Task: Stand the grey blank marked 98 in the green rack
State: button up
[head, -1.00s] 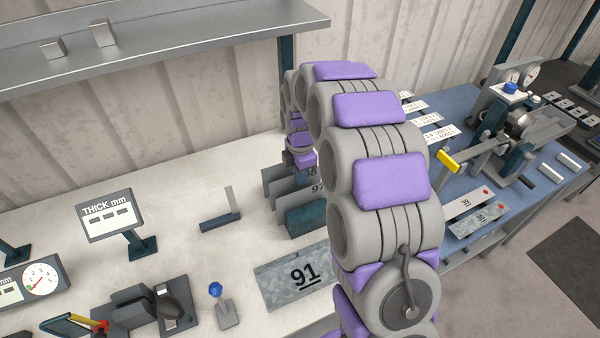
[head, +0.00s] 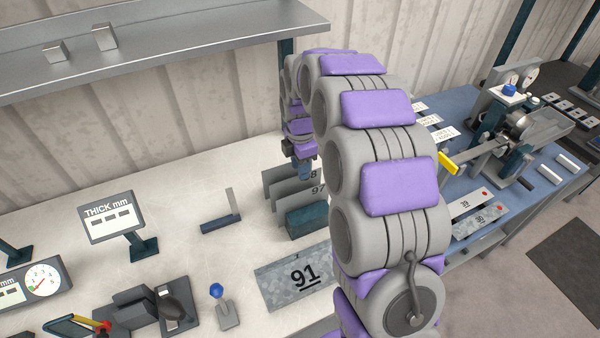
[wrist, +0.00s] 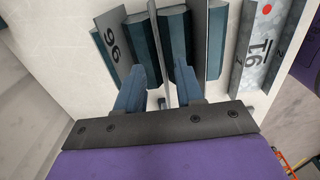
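The green rack (head: 308,222) is a dark teal block on the pale bench and shows in the wrist view (wrist: 216,42). Grey blanks stand upright in it. The front one reads 97 (head: 290,198). The grey blank behind it (head: 282,178) shows an 8, its other digit hidden. In the wrist view a blank with a turned number (wrist: 108,38) stands at left. My gripper (wrist: 160,92) is open, its blue fingers either side of a thin upright blank (wrist: 163,50) seen edge-on, with gaps both sides. In the head view my gripper (head: 302,168) is just above the blanks.
A blank marked 91 (head: 285,291) lies flat in front of the rack. A small angle stand (head: 222,220), a thickness display (head: 112,215) and a blue-knobbed lever (head: 219,302) stand to the left. A shelf (head: 180,42) hangs above. The bench between display and rack is mostly clear.

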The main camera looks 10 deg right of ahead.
notch_tip(320, 180, up, 13)
jog(key=p, duration=0.2)
jog(key=shift+f, duration=0.15)
dwell(0.3)
jog(key=s+f+m+g, duration=0.1)
jog(key=s+f+m, duration=0.2)
jog(key=s+m, duration=1.7)
jog(key=s, duration=1.9)
jog(key=shift+g, duration=0.4)
